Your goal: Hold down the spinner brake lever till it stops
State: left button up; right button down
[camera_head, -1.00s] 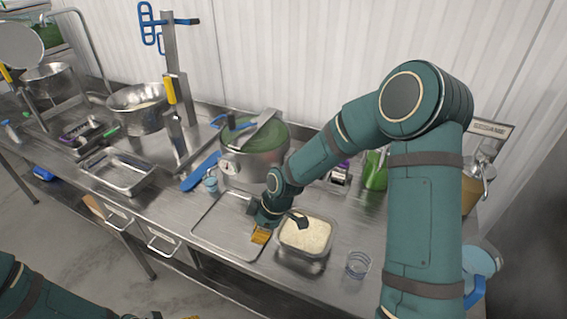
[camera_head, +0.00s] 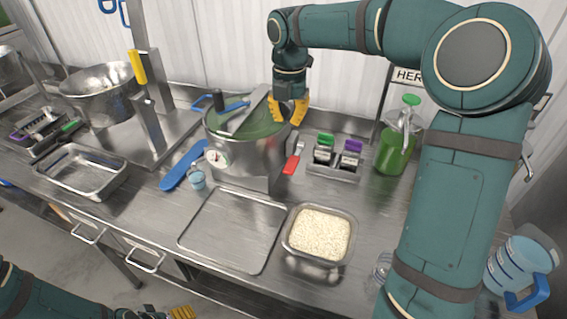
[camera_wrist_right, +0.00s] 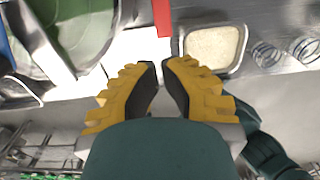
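The spinner (camera_head: 245,160) is a round steel pot with a green interior and a dial on its front. Its red-ended lever (camera_head: 292,164) sticks out low at its right side; the red part also shows in the right wrist view (camera_wrist_right: 162,18), just ahead of the fingertips. My right gripper (camera_head: 290,118) has yellow fingers. It hangs above and behind the lever, by the pot's right rim. Its tips (camera_wrist_right: 160,65) are almost together with nothing between them, and they appear apart from the lever. My left gripper (camera_head: 182,313) barely shows at the bottom edge; its fingers cannot be judged.
A rice-filled steel pan (camera_head: 289,236) and an empty flat tray (camera_head: 232,230) lie in front of the spinner.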

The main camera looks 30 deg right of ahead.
aim_at(287, 166)
pick_arm(q)
jog(key=shift+s+f+b, duration=0.2)
jog(key=shift+f+b, duration=0.45)
jog(key=shift+s+f+b, duration=0.15)
jog(key=shift+f+b, duration=0.45)
pick_arm(e)
notch_tip(287, 166, down, 14)
jog(key=shift+f, duration=0.1)
jog(key=shift+a+f+t+h+b, duration=0.15)
jog(key=shift+f+t+h+b, duration=0.45)
jog(key=shift+b, duration=0.75)
notch_tip(287, 166, down, 2)
jog(key=b, duration=0.2)
jog(key=t+h+b, duration=0.1)
jog(key=b, duration=0.1)
jog(key=shift+f+h, duration=0.25)
jog(key=shift+h, duration=0.05)
jog(key=shift+f+t+h+b, duration=0.3)
jog(key=shift+f+t+b, duration=0.1)
jog(key=shift+b, duration=0.25)
pick_arm(q)
notch_tip(287, 166, down, 8)
jog(key=shift+s+d+g, duration=0.15)
jog(key=shift+s+g, duration=0.15)
pick_arm(e)
jog(key=shift+w+f, duration=0.1)
jog(key=shift+f, duration=0.3)
